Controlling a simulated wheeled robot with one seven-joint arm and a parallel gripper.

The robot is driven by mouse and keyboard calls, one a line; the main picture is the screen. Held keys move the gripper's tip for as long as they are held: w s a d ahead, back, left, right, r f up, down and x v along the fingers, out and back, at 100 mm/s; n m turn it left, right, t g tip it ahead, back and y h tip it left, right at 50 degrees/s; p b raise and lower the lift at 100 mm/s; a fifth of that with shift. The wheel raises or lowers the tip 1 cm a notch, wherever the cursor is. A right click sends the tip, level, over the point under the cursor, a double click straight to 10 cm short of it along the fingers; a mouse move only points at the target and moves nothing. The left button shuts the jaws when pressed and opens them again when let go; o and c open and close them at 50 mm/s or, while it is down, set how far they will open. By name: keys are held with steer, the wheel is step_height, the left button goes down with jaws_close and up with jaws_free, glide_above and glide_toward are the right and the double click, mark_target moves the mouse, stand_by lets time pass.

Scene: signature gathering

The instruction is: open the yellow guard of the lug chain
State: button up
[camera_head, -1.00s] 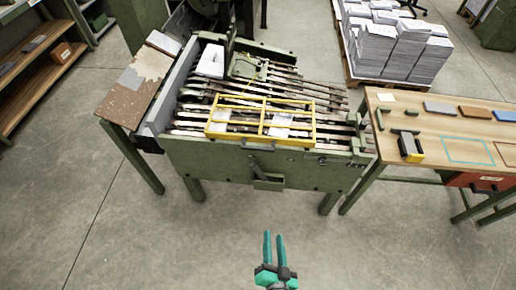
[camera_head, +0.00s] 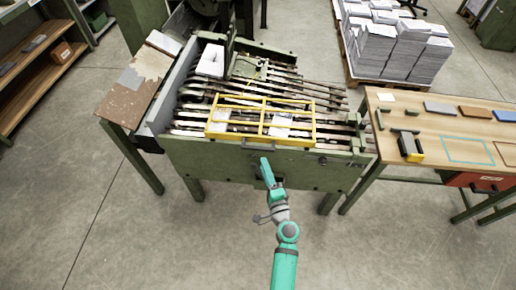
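The yellow guard (camera_head: 263,121) is a rectangular frame with clear panels, lying down over the lug chain (camera_head: 330,115) on the green machine. A grey handle (camera_head: 257,146) shows at the guard's front edge. My gripper (camera_head: 266,165) is in front of the machine's front panel, just below and right of the handle in the picture. The gripper looks apart from the handle, though depth is hard to judge. Its fingers overlap from this view, so I cannot tell whether they are open or shut.
A wooden workbench (camera_head: 455,120) with blocks and a grey-and-yellow tool (camera_head: 410,147) stands at the right. A pallet with paper stacks (camera_head: 385,45) is behind it. A shelf (camera_head: 35,65) stands at the far left. The floor in front is clear.

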mark_target(258, 150)
steer(key=x, duration=0.9)
steer(key=shift+w, duration=0.35)
steer(key=shift+a, duration=0.1)
steer(key=shift+a, duration=0.1)
steer(key=shift+c, duration=1.2)
jaws_close()
